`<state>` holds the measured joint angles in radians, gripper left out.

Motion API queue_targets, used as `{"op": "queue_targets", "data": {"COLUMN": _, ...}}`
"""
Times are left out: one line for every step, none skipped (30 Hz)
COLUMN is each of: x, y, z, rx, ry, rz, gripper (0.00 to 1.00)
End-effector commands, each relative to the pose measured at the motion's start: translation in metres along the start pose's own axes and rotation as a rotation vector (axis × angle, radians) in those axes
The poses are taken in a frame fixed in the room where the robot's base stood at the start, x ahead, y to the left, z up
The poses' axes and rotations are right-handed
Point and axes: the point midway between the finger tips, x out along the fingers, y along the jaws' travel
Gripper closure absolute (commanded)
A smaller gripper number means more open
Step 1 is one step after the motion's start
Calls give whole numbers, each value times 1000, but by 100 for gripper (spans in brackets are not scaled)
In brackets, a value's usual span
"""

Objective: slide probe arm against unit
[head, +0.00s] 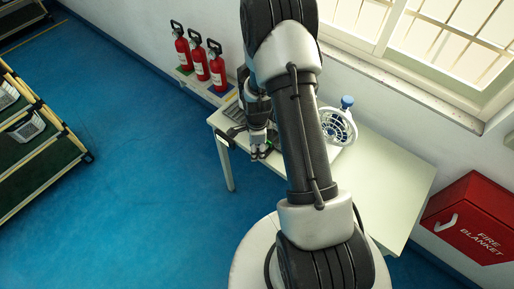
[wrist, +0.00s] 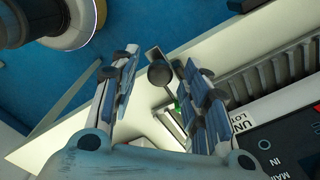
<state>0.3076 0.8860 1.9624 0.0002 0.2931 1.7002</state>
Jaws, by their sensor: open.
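My gripper (wrist: 155,58) is open, and its two fingers stand on either side of a dark round knob (wrist: 161,74). The knob seems to belong to the probe arm; a small flat piece shows just beyond it. I cannot tell whether a finger touches it. The unit, a dark box with white lettering (wrist: 286,140), lies to the right of the fingers in the wrist view, with a grey ribbed strip (wrist: 262,78) beside it. In the head view my gripper (head: 261,152) is low over the table's left end, and my arm hides much of the unit.
The pale table (head: 385,190) is mostly clear on its right side. A white and blue round fan-like device (head: 338,126) stands on it. Red extinguishers (head: 200,65) line the wall. A red fire blanket box (head: 472,218) is at right, and racks (head: 35,145) stand at left.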

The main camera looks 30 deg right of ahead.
Motion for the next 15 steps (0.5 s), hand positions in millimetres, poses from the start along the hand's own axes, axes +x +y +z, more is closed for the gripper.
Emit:
{"op": "queue_targets", "data": {"x": 0, "y": 0, "z": 0, "rx": 0, "ry": 0, "rz": 0, "gripper": 57}}
{"op": "queue_targets", "data": {"x": 0, "y": 0, "z": 0, "rx": 0, "ry": 0, "rz": 0, "gripper": 59}}
{"op": "queue_targets", "data": {"x": 0, "y": 0, "z": 0, "rx": 0, "ry": 0, "rz": 0, "gripper": 62}}
{"op": "queue_targets", "data": {"x": 0, "y": 0, "z": 0, "rx": 0, "ry": 0, "rz": 0, "gripper": 64}}
{"op": "queue_targets", "data": {"x": 0, "y": 0, "z": 0, "rx": 0, "ry": 0, "rz": 0, "gripper": 66}}
{"op": "queue_targets", "data": {"x": 0, "y": 0, "z": 0, "rx": 0, "ry": 0, "rz": 0, "gripper": 69}}
{"op": "queue_targets", "data": {"x": 0, "y": 0, "z": 0, "rx": 0, "ry": 0, "rz": 0, "gripper": 71}}
{"op": "queue_targets", "data": {"x": 0, "y": 0, "z": 0, "rx": 0, "ry": 0, "rz": 0, "gripper": 73}}
{"op": "queue_targets", "data": {"x": 0, "y": 0, "z": 0, "rx": 0, "ry": 0, "rz": 0, "gripper": 75}}
{"op": "queue_targets", "data": {"x": 0, "y": 0, "z": 0, "rx": 0, "ry": 0, "rz": 0, "gripper": 77}}
{"op": "queue_targets", "data": {"x": 0, "y": 0, "z": 0, "rx": 0, "ry": 0, "rz": 0, "gripper": 79}}
{"op": "queue_targets", "data": {"x": 0, "y": 0, "z": 0, "rx": 0, "ry": 0, "rz": 0, "gripper": 82}}
{"op": "queue_targets", "data": {"x": 0, "y": 0, "z": 0, "rx": 0, "ry": 0, "rz": 0, "gripper": 84}}
{"op": "queue_targets", "data": {"x": 0, "y": 0, "z": 0, "rx": 0, "ry": 0, "rz": 0, "gripper": 86}}
{"op": "queue_targets", "data": {"x": 0, "y": 0, "z": 0, "rx": 0, "ry": 0, "rz": 0, "gripper": 89}}
